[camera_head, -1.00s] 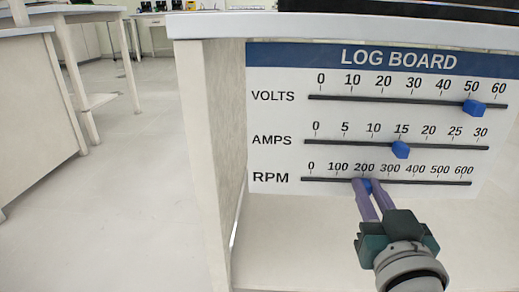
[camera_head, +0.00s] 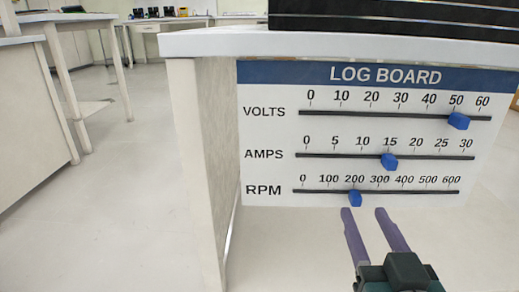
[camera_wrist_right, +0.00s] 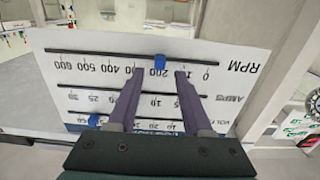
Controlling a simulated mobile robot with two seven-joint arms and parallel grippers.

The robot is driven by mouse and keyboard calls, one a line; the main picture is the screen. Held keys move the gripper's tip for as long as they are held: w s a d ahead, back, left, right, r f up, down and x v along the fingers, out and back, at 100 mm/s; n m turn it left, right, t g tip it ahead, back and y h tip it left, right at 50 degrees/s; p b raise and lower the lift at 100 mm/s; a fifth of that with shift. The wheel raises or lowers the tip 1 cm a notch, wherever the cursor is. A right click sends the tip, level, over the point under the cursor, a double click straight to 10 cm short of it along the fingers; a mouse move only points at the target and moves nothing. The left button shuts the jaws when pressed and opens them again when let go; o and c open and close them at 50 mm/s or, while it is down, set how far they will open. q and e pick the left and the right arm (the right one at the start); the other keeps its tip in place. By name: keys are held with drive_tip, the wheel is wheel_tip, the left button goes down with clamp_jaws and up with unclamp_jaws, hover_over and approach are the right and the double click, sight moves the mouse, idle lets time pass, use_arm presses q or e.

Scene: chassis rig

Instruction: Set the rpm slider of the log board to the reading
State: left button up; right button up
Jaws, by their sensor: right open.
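The log board (camera_head: 400,128) is a white panel with a blue title strip on the front of a bench. Its blue rpm slider (camera_head: 355,198) sits on the lowest track at about 200. The slider also shows in the right wrist view (camera_wrist_right: 159,62), near the 200 mark. My right gripper (camera_head: 363,211) is open and empty, just below the rpm track and apart from the slider. The amps slider (camera_head: 389,161) stands at about 15, and the volts slider (camera_head: 458,121) at about 50. My left gripper is not in view.
The bench top edge (camera_head: 330,42) runs above the board, with a black slatted object (camera_head: 395,18) on it. Another bench (camera_head: 35,105) stands at the left. The floor (camera_head: 130,190) between them is clear.

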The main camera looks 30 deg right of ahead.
drive_tip(key=p+v, duration=0.1)
drive_tip(key=v, duration=0.4)
drive_tip(key=shift+s+a, duration=0.2)
drive_tip(key=shift+s, duration=0.1)
drive_tip(key=shift+r, duration=0.1)
